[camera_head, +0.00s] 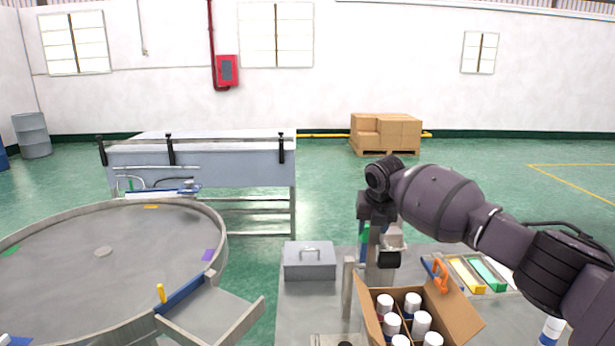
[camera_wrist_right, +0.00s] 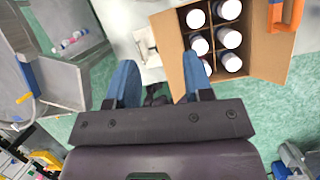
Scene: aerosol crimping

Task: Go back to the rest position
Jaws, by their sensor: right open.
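My right gripper (camera_head: 371,238) hangs from the arm that comes in from the right, with its fingers pointing down above the far part of the work table. In the right wrist view the two blue fingers (camera_wrist_right: 158,88) are apart, with nothing held between them. Part of a grey and white machine (camera_head: 389,252) stands behind and below the gripper, partly hidden by it. An open cardboard box (camera_head: 455,312) holds several white-capped cans (camera_head: 413,301) in front of the gripper; the box also shows in the wrist view (camera_wrist_right: 262,45). My left gripper is not in view.
A large round turntable (camera_head: 70,270) with a chute (camera_head: 215,312) fills the left. A grey toolbox (camera_head: 310,262) sits on the work table. An orange-handled tool (camera_head: 440,276) and a tray with yellow and green parts (camera_head: 480,272) lie at the right. A single can (camera_head: 551,330) stands by my forearm.

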